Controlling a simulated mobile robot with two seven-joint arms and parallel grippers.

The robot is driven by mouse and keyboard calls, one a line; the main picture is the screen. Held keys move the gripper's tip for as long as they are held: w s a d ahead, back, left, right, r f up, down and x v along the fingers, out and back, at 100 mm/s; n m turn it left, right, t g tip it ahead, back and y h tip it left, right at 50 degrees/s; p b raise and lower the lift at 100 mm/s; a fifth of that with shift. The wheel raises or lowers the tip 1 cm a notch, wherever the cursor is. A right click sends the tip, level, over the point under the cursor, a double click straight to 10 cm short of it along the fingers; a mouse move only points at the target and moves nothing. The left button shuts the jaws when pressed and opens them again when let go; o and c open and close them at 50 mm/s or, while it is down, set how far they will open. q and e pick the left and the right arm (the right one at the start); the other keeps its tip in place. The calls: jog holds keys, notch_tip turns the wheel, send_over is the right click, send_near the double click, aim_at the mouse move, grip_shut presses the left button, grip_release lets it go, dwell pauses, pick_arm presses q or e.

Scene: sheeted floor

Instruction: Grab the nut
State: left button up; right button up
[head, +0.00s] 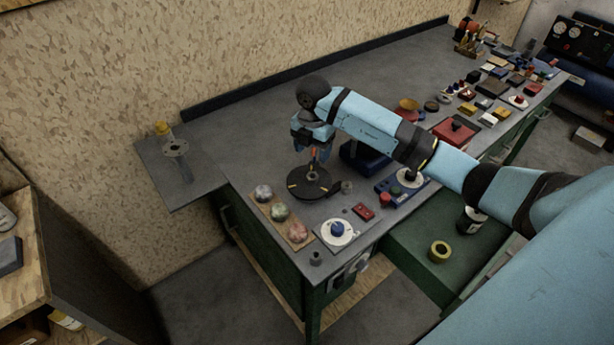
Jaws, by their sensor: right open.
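My right arm reaches in from the right, and my right gripper (314,158) points down over a round dark disc (309,185) near the bench's left end. The gripper is open. A thin upright piece with an orange-red part shows at its fingers; whether they touch it I cannot tell. A small grey piece (346,187), possibly the nut, stands just right of the disc. Another small grey piece (316,259) is at the front corner. Both are too small to identify surely. My left gripper is not in view.
A wooden strip (268,209) with several rounded lumps lies left of a white plate with a blue knob (338,230). A red block (363,211) and blue control box (388,190) stand nearby. Many small items crowd the far right. The bench's back left is clear.

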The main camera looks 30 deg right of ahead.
send_over(311, 177)
notch_tip(311, 177, down, 5)
jog(key=shift+s+r, duration=0.1)
jog(key=shift+r, duration=0.1)
jog(key=shift+f+p, duration=0.8)
jog(key=shift+f, duration=1.85)
jog(key=c, duration=1)
